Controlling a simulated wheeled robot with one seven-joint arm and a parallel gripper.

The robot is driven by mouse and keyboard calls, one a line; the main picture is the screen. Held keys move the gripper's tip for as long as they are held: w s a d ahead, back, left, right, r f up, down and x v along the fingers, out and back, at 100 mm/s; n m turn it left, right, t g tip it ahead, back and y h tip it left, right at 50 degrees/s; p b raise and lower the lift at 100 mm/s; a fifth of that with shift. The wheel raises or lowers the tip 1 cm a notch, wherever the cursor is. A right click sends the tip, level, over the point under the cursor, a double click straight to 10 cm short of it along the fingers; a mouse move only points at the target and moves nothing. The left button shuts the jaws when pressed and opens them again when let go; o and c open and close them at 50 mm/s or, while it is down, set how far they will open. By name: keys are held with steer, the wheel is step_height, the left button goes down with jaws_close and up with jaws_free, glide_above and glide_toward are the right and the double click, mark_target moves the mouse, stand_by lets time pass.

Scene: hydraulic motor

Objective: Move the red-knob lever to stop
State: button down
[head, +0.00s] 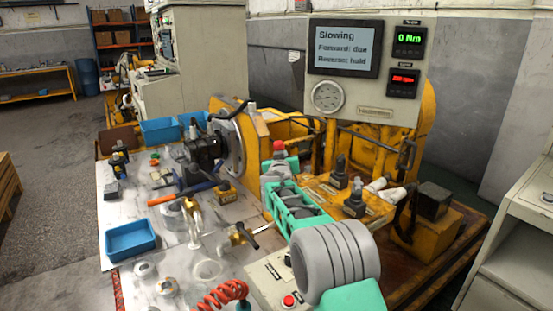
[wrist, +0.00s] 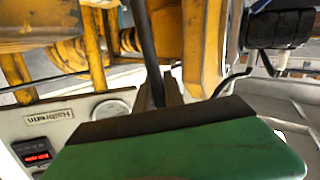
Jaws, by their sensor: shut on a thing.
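The red knob (head: 279,146) of the lever shows in the head view, just above the far end of my turquoise and grey arm. My gripper (head: 276,168) is at that far end and is shut on the lever just below the knob. The gripper hides most of the lever's shaft and its base. In the wrist view a green finger with a dark pad (wrist: 165,121) fills the lower part. A dark rod runs down behind this pad; the red knob does not show there.
A panel behind has a screen (head: 343,48) reading "Slowing", "Forward: due" and "Reverse: hold". A green display (head: 409,40) reads 0 Nm. A round gauge (head: 327,96) sits below the screen. Black-knobbed levers (head: 339,172) stand right of my arm. The left bench holds tools and a blue tray (head: 130,240).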

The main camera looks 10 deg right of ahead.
steer(key=shift+w+d+m+g+y+p, duration=0.25)
steer(key=shift+d+m+g, duration=0.15)
steer(key=shift+d, duration=0.25)
steer(key=shift+w+d+m+g+y+p, duration=0.3)
steer(key=shift+d+m, duration=0.1)
steer(key=shift+d, duration=0.2)
steer(key=c, duration=1.4)
jaws_free()
steer(key=shift+f, duration=0.1)
steer(key=shift+c, duration=0.2)
steer(key=shift+s, duration=0.1)
steer(key=v, duration=0.7)
steer(key=shift+s+a+b, duration=0.2)
steer(key=shift+s+b, duration=0.1)
steer(key=shift+b, duration=0.1)
